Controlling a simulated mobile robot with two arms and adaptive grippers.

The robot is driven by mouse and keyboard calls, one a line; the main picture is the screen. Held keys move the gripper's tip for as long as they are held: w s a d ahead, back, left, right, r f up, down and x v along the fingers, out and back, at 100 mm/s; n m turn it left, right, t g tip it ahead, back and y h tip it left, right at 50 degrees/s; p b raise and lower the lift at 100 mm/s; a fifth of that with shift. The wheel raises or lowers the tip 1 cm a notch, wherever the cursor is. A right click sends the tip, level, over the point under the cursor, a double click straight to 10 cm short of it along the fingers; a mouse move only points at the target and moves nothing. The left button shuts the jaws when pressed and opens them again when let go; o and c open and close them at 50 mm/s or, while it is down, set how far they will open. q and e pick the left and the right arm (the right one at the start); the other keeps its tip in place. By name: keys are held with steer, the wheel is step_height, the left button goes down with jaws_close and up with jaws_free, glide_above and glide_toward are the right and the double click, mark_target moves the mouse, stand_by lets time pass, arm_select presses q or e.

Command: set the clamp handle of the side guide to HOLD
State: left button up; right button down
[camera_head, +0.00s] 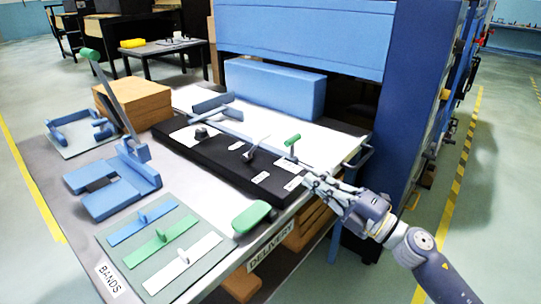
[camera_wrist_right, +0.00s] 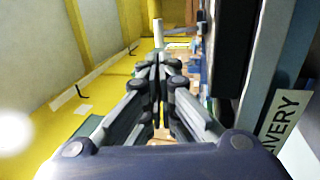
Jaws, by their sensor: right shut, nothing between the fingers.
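A small handle with a green grip (camera_head: 292,141) stands up at the right end of the black panel (camera_head: 215,160). White labels (camera_head: 288,168) lie on the panel near it, too small to read. A grey lever (camera_head: 252,150) and a dark knob (camera_head: 201,132) stand further left on the panel. I cannot tell for certain which is the clamp handle. My right gripper (camera_head: 308,181) is shut and empty by the panel's front right corner, below the green grip and apart from it. In the wrist view its fingers (camera_wrist_right: 158,65) are together. My left gripper is out of view.
A blue press frame (camera_head: 300,32) rises behind the table. The DELIVERY sign (camera_head: 283,246) is on the table's front edge. A green pad (camera_head: 251,217), colored bands (camera_head: 160,248), a blue holder with a green-tipped lever (camera_head: 110,185) and a brown block (camera_head: 135,102) occupy the left and front.

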mark_target(261, 141)
stand_by(0.3)
steer(key=p+x, duration=0.1)
steer(key=x, duration=1.1)
steer(key=shift+w+a, duration=0.3)
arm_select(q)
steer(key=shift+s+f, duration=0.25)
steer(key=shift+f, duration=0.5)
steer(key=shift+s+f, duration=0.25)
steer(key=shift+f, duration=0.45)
arm_select(e)
steer(key=shift+w+a+r, duration=0.2)
steer(key=shift+w+a, duration=0.25)
